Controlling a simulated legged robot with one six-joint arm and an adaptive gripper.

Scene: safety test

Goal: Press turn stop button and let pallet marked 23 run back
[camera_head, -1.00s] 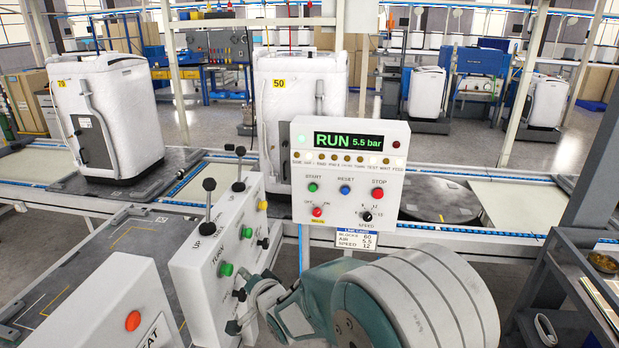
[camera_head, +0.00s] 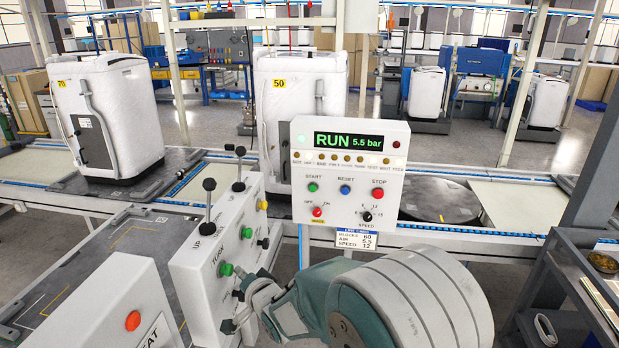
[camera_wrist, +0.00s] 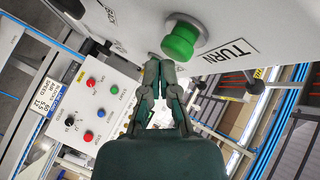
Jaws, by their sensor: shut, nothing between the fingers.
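A white control box (camera_head: 215,262) with two black-knobbed levers stands left of my arm. A green button (camera_head: 226,269) sits by its TURN label, and a second green button (camera_head: 248,231) is farther along. In the wrist view the TURN button (camera_wrist: 183,40) is close up. My gripper (camera_head: 242,287) is at the box's face, with shut, empty fingertips (camera_wrist: 160,64) beside the green button. I cannot tell whether they touch the panel. No pallet marked 23 is readable. White units tagged 70 (camera_head: 105,115) and 50 (camera_head: 300,120) stand on the line.
A white box with an orange button (camera_head: 133,320) is front left. A dark cart (camera_head: 575,290) is at right.

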